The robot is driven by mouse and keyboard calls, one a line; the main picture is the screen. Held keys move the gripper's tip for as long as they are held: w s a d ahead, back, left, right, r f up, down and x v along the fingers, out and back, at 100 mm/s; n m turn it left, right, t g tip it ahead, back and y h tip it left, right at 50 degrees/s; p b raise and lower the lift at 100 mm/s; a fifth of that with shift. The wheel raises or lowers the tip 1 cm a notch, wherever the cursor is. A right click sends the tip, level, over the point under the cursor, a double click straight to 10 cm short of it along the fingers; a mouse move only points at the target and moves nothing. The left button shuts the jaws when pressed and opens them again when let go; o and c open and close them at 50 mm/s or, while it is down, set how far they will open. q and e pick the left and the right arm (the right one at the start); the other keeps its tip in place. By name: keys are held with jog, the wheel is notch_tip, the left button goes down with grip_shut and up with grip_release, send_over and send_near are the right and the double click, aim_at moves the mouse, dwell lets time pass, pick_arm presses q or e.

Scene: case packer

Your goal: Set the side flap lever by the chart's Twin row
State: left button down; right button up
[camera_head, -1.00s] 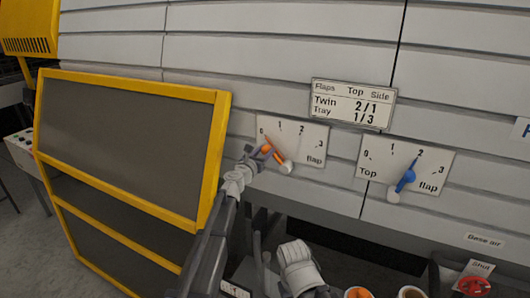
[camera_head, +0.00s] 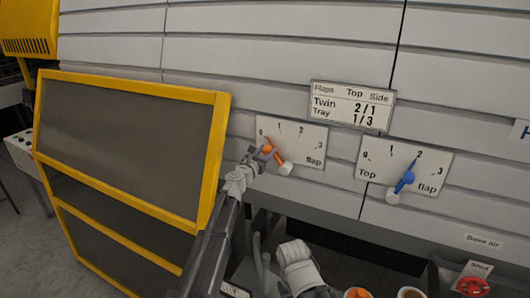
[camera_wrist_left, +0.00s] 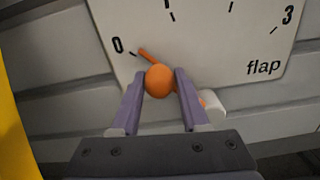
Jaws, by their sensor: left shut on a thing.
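The orange side flap lever (camera_head: 271,150) sits on the left dial plate (camera_head: 312,137), marked 0 to 3. In the left wrist view the lever's orange knob (camera_wrist_left: 159,79) is between the purple fingers of my left gripper (camera_wrist_left: 160,92), which is shut on it. The lever's tip points at about 0. The chart (camera_head: 351,105) reads Twin 2/1 and Tray 1/3 under Top and Side. My right gripper is not in view.
The blue top flap lever (camera_head: 405,180) points at about 2 on the right dial plate (camera_head: 434,165). A yellow-framed dark panel (camera_head: 130,145) stands close left of my left arm. A red knob (camera_head: 472,287) labelled Shut and orange and white round tops are at the bottom right.

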pick_arm(q)
jog(key=shift+s+d+r+m+p, duration=0.35)
jog(key=shift+d+r+m+p, duration=0.25)
jog(key=shift+m, duration=0.5)
jog(key=shift+s+d+r+m, duration=0.2)
jog(key=shift+d+m, duration=0.35)
jog(key=shift+m, duration=0.1)
jog(key=shift+s+d+r+m, duration=0.2)
jog(key=shift+d+m, duration=0.35)
jog(key=shift+m, duration=0.1)
jog(key=shift+c, duration=2.3)
grip_release()
jog(key=shift+s, duration=0.1)
